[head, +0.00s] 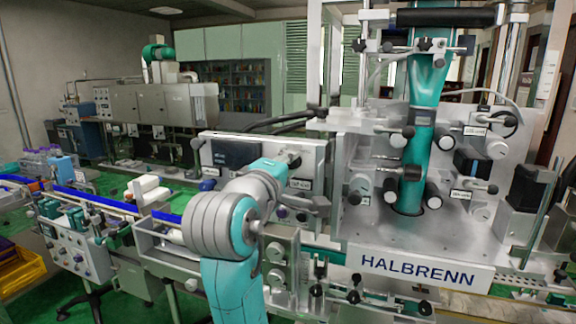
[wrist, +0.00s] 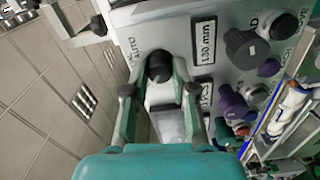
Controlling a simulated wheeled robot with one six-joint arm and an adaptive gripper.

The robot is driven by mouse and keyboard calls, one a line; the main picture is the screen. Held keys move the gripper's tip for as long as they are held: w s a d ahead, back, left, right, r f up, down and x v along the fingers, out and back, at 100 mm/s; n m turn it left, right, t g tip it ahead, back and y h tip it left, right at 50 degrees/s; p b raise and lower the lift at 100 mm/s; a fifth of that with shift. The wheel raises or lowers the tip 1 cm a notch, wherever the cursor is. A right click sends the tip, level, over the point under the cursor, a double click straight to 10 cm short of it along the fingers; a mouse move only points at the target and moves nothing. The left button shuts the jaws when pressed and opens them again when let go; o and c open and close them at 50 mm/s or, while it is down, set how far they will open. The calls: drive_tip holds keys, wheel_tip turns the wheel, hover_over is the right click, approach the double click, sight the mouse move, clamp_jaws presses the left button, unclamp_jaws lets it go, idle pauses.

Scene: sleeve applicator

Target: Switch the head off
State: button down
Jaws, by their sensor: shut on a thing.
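In the wrist view, a grey control panel (wrist: 181,35) fills the middle. A black knob (wrist: 158,66) stands out from it. My gripper (wrist: 159,88) has one finger on each side of this knob and is shut on it. Lettering beside the knob is partly hidden and hard to read. In the head view, the panel (head: 222,140) is on the machine left of centre. My teal and grey arm reaches up to it and hides part of its front, so the grip itself is not clear there.
The HALBRENN machine front (head: 417,270) stands right of my arm. A conveyor with blue rails (head: 95,198) runs at left.

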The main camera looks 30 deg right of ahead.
drive_tip(key=shift+n, duration=0.3)
idle(0.4)
drive_tip(key=c, duration=0.9)
unclamp_jaws()
drive_tip(key=shift+c, duration=0.2)
drive_tip(key=v, duration=1.2)
drive_tip(key=shift+w+f, duration=0.1)
